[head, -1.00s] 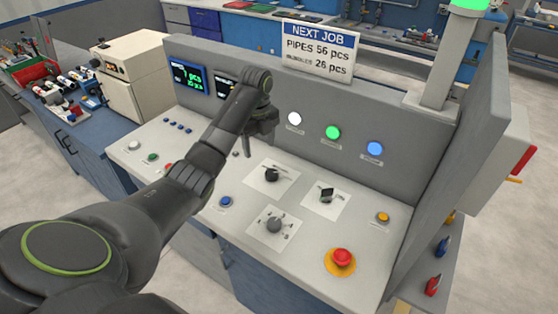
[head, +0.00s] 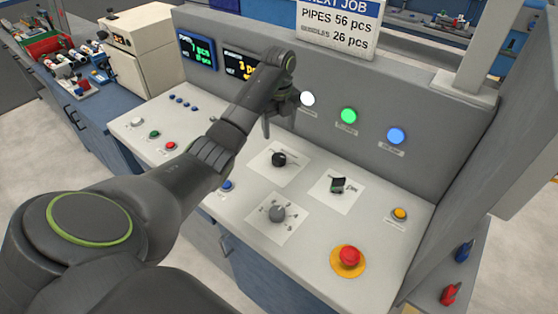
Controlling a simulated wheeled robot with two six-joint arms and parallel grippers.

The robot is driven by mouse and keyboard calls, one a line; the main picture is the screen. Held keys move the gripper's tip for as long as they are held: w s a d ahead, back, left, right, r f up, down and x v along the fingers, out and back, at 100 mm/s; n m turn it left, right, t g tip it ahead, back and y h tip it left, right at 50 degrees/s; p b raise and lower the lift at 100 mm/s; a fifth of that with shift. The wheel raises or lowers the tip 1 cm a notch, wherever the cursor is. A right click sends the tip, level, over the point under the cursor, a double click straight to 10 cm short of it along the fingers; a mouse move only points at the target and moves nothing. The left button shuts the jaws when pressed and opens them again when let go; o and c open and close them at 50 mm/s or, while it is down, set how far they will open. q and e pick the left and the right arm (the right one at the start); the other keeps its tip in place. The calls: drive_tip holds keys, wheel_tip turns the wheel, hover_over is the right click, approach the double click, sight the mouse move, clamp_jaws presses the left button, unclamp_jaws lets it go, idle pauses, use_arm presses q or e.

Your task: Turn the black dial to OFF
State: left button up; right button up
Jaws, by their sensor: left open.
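A round black dial (head: 279,159) sits on a white plate in the middle of the sloped console (head: 205,200). A blocky black switch (head: 338,185) is on another white plate to its right. The labels beside both are too small to read, so their settings cannot be told. A grey dial (head: 277,213) with numbers around it is nearer the front. My left gripper (head: 275,118) is open and empty, above and behind the round black dial, apart from it. My right gripper is out of view.
An upright panel with white, green and blue lamps (head: 348,115) stands behind the dials. A red emergency button (head: 349,256) on a yellow base is at the front right. A blue button (head: 227,186) lies under my forearm's right side, and an orange button (head: 399,213) is at right.

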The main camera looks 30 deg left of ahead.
sight(279, 156)
use_arm(q)
wheel_tip(279, 156, down, 3)
drive_tip(key=shift+s+r+b, duration=0.1)
drive_tip(key=shift+r+b, duration=0.1)
drive_tip(key=shift+b, duration=0.25)
wheel_tip(279, 156, down, 7)
drive_tip(key=shift+r+p, duration=0.1)
drive_tip(key=shift+p, duration=0.75)
drive_tip(key=shift+f, duration=0.8)
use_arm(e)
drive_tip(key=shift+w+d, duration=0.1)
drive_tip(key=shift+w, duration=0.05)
use_arm(q)
drive_tip(key=shift+c, duration=0.4)
